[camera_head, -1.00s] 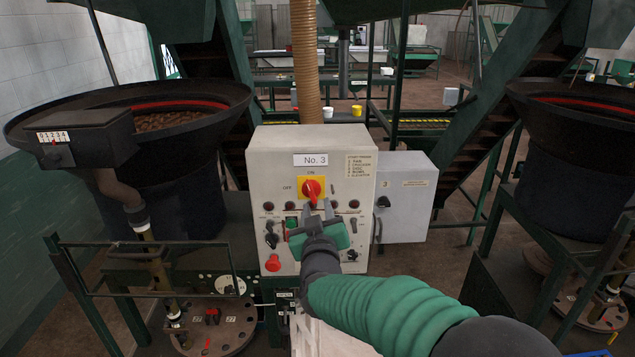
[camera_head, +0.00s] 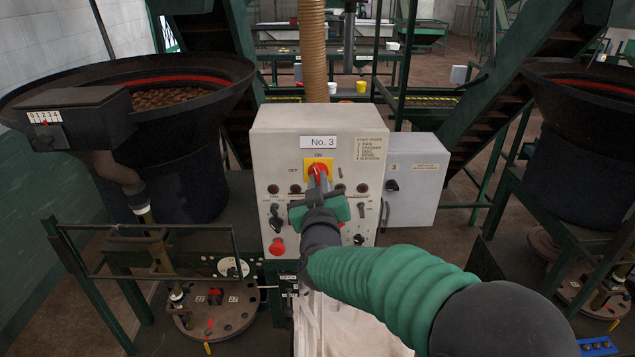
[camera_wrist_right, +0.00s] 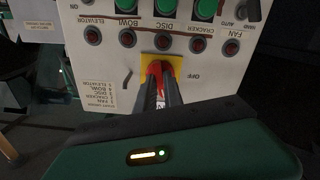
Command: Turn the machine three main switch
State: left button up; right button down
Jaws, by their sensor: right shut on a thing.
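The main switch (camera_head: 318,168) is a red rotary knob on a yellow plate, on the front of the grey control box (camera_head: 268,150) labelled No. 3. ON is marked above the plate and OFF to its left. My right gripper (camera_head: 318,182) reaches up to the knob from below and is shut on it; its fingers hide the lower part. In the right wrist view, the picture is upside down, and the red knob (camera_wrist_right: 154,72) sits between the two dark fingertips (camera_wrist_right: 160,90). My left gripper is not in view.
Below the switch are several lamps, knobs and a red stop button (camera_head: 277,246). A smaller grey box (camera_head: 425,195) stands to the right. Dark round hoppers (camera_head: 170,165) stand at left and right (camera_head: 575,150). A hose (camera_head: 312,60) hangs behind the box.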

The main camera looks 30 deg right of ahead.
jog(key=m+b, duration=0.2)
jog(key=b, duration=0.1)
jog(key=shift+f+m+b, duration=0.2)
jog(key=shift+m+b, duration=0.15)
jog(key=shift+m, duration=0.05)
jog(key=shift+r+m, duration=0.15)
jog(key=shift+m, duration=0.25)
jog(key=shift+a+r, duration=0.1)
jog(key=c, duration=1.8)
grip_release()
jog(key=o, duration=0.3)
jog(key=shift+w, duration=0.2)
jog(key=shift+o, duration=0.2)
